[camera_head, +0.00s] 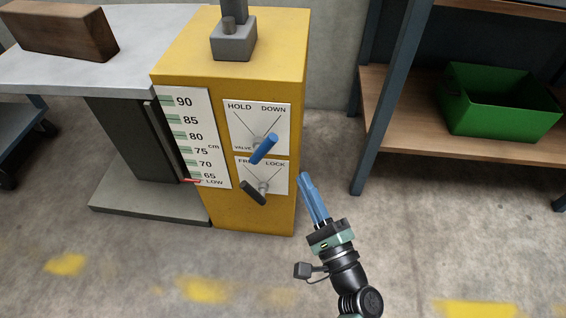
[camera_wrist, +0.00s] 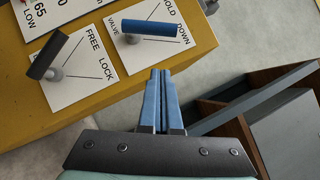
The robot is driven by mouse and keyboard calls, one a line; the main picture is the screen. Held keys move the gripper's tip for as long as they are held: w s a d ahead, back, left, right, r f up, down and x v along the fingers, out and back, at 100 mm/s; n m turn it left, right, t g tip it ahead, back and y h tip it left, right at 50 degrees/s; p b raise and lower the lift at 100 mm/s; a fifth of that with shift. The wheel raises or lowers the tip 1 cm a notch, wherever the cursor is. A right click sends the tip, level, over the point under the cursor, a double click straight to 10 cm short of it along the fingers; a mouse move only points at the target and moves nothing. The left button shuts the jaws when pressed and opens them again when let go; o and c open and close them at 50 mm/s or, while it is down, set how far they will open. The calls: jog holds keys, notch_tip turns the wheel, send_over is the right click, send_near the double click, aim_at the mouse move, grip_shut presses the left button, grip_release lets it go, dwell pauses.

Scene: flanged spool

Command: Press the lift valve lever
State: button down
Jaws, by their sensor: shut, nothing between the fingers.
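The valve lever, a blue handle (camera_head: 264,149) on a grey pivot, sits on the upper white plate marked HOLD, DOWN and VALVE. In the head view its upper end leans right, on the DOWN side; whether it sits exactly on a mark I cannot tell. The lever also shows at the top of the wrist view (camera_wrist: 152,28). My gripper (camera_head: 305,176) has its blue fingers together and empty. It is right of and below the lever, apart from it, just beyond the yellow cabinet's right edge. In the wrist view the fingertips (camera_wrist: 160,73) point toward the plates.
A dark lever (camera_head: 253,192) on the FREE/LOCK plate is just below. The yellow cabinet (camera_head: 225,205) carries a height scale (camera_head: 192,140) with a red mark near LOW. A grey table (camera_head: 150,50) bears a wooden block (camera_head: 62,30). A shelf with a green bin (camera_head: 500,103) stands right.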

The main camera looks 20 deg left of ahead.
aim_at(265, 143)
jog(key=w+a+r+b, duration=0.1)
jog(key=w+a+r, duration=0.1)
jog(key=a, duration=0.4)
jog(key=shift+r, duration=0.45)
jog(key=shift+r, duration=0.1)
jog(key=shift+r+n+g+p, duration=0.15)
jog(key=shift+n+g+p, duration=0.15)
jog(key=shift+n, duration=0.1)
